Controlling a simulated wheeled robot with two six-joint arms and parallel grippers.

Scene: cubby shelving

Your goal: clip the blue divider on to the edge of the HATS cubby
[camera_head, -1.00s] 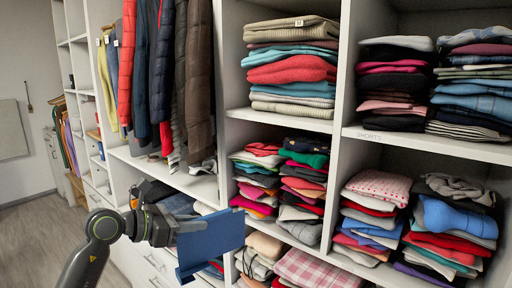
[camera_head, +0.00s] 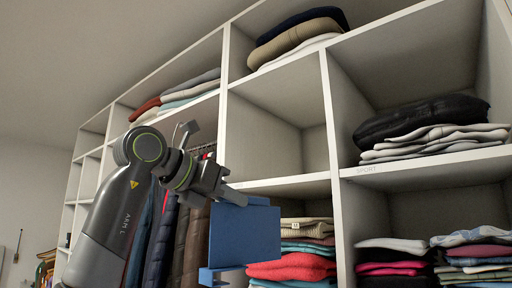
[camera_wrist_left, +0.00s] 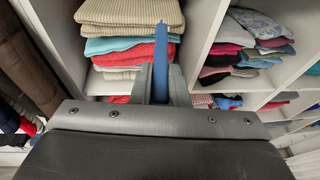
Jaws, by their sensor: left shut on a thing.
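The blue divider (camera_head: 245,238) is a flat panel with a bent lower edge, held in front of the shelving in the head view. My left gripper (camera_head: 232,196) is shut on its upper part. In the left wrist view the divider (camera_wrist_left: 161,58) shows edge-on between the fingers (camera_wrist_left: 158,88), with folded clothes behind it. The divider appears apart from the shelf boards, though its depth is hard to judge. No HATS label can be read; one shelf edge (camera_head: 420,162) seems to read SPORT. My right gripper is not in view.
An empty cubby (camera_head: 275,140) lies above and right of the divider. Folded clothes (camera_head: 300,248) fill the cubby behind it, and hanging coats (camera_head: 185,240) are at its left. A dark folded stack (camera_head: 425,120) sits at the right. Upright panels (camera_head: 340,150) separate the cubbies.

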